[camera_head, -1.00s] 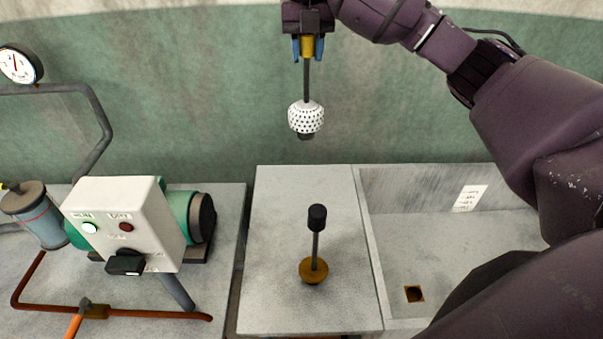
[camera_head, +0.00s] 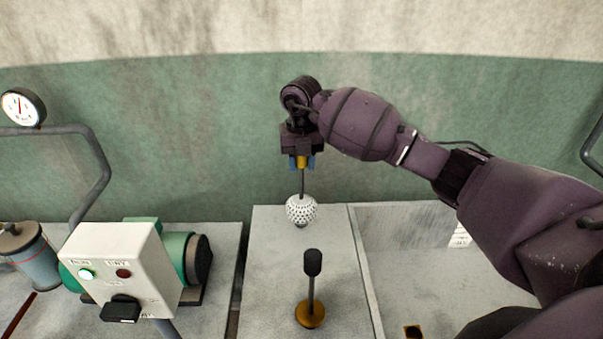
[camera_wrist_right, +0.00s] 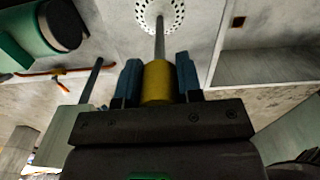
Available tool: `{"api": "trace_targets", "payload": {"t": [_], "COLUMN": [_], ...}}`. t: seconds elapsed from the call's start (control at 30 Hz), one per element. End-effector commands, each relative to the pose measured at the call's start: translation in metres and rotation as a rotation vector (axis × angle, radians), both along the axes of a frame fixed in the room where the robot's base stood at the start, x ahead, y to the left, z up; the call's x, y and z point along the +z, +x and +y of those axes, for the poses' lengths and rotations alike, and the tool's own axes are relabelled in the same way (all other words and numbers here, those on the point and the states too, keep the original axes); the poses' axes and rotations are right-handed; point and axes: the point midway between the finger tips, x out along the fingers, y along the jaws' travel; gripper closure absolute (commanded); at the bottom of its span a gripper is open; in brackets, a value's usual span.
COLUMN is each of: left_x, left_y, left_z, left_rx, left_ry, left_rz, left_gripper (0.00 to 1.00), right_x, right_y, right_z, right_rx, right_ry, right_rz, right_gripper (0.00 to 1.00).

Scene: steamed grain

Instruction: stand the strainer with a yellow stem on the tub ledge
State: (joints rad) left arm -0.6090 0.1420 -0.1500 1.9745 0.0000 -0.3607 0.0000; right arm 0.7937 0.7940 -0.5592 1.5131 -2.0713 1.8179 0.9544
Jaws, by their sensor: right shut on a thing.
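The strainer (camera_head: 301,210) has a white perforated round head, a thin dark rod and a yellow stem (camera_wrist_right: 158,82). My right gripper (camera_head: 301,163) is shut on the yellow stem, with a blue finger on each side of it. The strainer hangs upright, head down, at the back of the grey ledge (camera_head: 340,270) beside the tub (camera_head: 395,285). I cannot tell whether its lower tip touches the ledge or hangs just above it. In the right wrist view the perforated head (camera_wrist_right: 160,12) is at the top. My left gripper is not in view.
A dark-knobbed rod on a brass base (camera_head: 311,314) stands on the ledge in front of the strainer. A white switch box (camera_head: 118,268) and a green motor (camera_head: 178,262) are at the left. A gap separates their bench from the ledge. The back wall is close behind.

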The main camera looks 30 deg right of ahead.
Motion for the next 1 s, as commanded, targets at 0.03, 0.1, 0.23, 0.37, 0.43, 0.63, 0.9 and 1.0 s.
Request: {"api": "trace_targets", "payload": {"t": [0.03,0.1,0.23,0.37,0.43,0.63,0.9,1.0], "left_x": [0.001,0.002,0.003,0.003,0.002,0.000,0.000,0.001], "left_y": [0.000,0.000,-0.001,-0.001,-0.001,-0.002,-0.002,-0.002], "left_z": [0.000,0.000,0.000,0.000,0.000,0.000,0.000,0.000], "left_rx": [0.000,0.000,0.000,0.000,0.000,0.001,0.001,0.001], "left_ry": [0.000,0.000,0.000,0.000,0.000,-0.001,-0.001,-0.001], "left_rz": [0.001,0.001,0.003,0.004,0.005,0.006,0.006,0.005], "left_gripper": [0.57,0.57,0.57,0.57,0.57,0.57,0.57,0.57], "right_x": [-0.005,-0.015,-0.032,-0.038,-0.037,-0.040,-0.040,-0.040], "right_y": [-0.001,-0.001,-0.001,0.000,0.000,0.000,-0.001,-0.001], "right_z": [0.000,0.000,0.000,0.000,0.000,0.000,0.000,0.000], "right_rx": [-0.001,-0.001,0.000,0.000,0.000,0.000,0.000,0.000], "right_ry": [0.000,0.001,0.001,0.000,0.000,0.000,0.000,0.000], "right_rz": [0.002,0.005,0.004,0.000,0.000,0.000,0.002,0.002], "right_gripper": [1.00,1.00,1.00,1.00,1.00,1.00,0.41,0.41]}}
